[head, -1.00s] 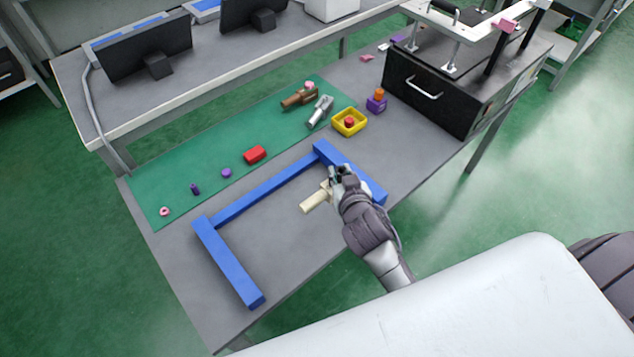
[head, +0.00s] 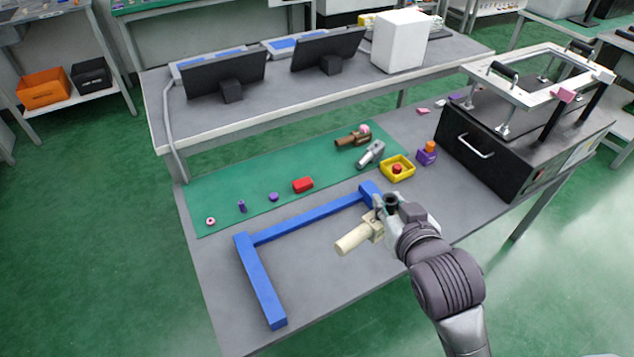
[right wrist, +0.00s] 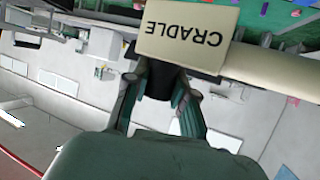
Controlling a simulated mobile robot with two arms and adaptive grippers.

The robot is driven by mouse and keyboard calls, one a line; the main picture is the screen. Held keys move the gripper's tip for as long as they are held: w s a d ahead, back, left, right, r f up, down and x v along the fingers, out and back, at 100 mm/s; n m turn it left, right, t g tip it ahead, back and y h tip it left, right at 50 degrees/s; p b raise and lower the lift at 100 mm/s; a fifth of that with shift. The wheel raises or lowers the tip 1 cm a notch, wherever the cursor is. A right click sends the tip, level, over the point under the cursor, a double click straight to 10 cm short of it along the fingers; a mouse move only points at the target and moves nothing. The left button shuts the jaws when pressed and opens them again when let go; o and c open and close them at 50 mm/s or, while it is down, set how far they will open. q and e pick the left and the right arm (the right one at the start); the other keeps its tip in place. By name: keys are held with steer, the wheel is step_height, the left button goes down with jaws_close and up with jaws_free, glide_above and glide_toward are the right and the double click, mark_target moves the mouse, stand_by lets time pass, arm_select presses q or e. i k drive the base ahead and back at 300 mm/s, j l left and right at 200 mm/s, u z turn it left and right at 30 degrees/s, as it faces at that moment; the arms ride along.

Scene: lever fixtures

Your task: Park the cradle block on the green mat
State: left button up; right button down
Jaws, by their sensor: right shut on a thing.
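The cream cradle block (head: 352,239) has a short cylinder pointing left, and its face reads CRADLE in the right wrist view (right wrist: 186,34). My right gripper (head: 380,212) is shut on it and holds it over the table, near the right end of the blue frame (head: 262,282). In the right wrist view, the gripper's fingers (right wrist: 160,85) meet at the block's edge. The green mat (head: 225,199) lies along the far side of the table, beyond the frame. My left gripper is not in view.
On the mat are a red block (head: 303,185), a purple disc (head: 273,197), a purple bottle (head: 241,206), a pink ring (head: 210,221), and brown (head: 350,140) and grey (head: 371,154) fixtures. A yellow tray (head: 386,175) and black drawer box (head: 476,152) stand to the right.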

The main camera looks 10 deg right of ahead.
mark_target(296, 168)
steer(key=k+u, duration=0.25)
steer(key=u, duration=0.2)
steer(key=k+j+u, duration=0.1)
steer(key=u, duration=0.35)
steer(key=i+l+u, duration=0.1)
steer(key=l, duration=0.3)
steer(key=i+l+u, duration=0.15)
steer(key=l, duration=0.25)
steer(key=i+l+u, duration=0.1)
steer(key=l, duration=0.35)
steer(key=i+l+u, duration=0.15)
steer(key=l, duration=0.25)
steer(key=i+l+u, duration=0.1)
steer(key=l, duration=0.35)
steer(key=i+l, duration=0.1)
steer(key=l, duration=0.2)
steer(key=i+l, duration=0.15)
steer(key=l, duration=0.15)
